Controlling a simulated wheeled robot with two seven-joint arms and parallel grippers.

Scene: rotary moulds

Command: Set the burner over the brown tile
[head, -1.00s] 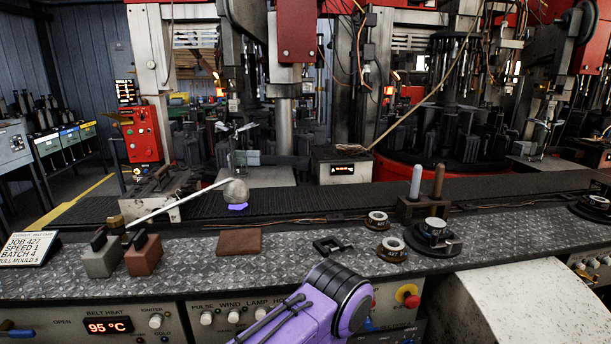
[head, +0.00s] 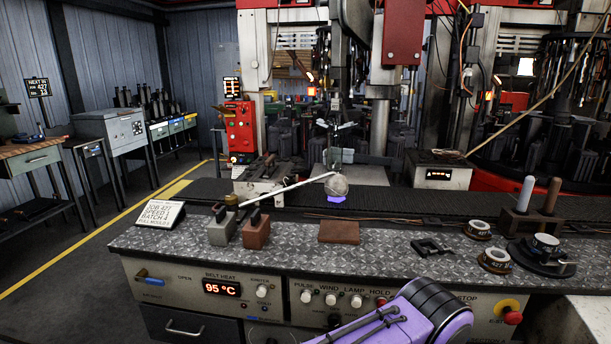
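The brown tile (head: 339,232) lies flat on the diamond-plate bench top, and nothing covers it. Behind it, a rounded grey head (head: 337,186) sits at the end of a long pale rod (head: 290,188) that runs from a brass fitting (head: 231,200). This looks like the burner, but I cannot be sure. A blue-violet patch (head: 337,199) shows just below the head, at the dark belt behind the tile. A purple arm link of mine shows at the bottom, right of centre. Neither gripper is in view.
A grey block (head: 221,230) and a red-brown block (head: 256,231) with dark handles stand left of the tile. A black bracket (head: 433,247) and numbered rings (head: 495,260) lie to its right. A job sign (head: 162,212) stands at the bench's left end.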

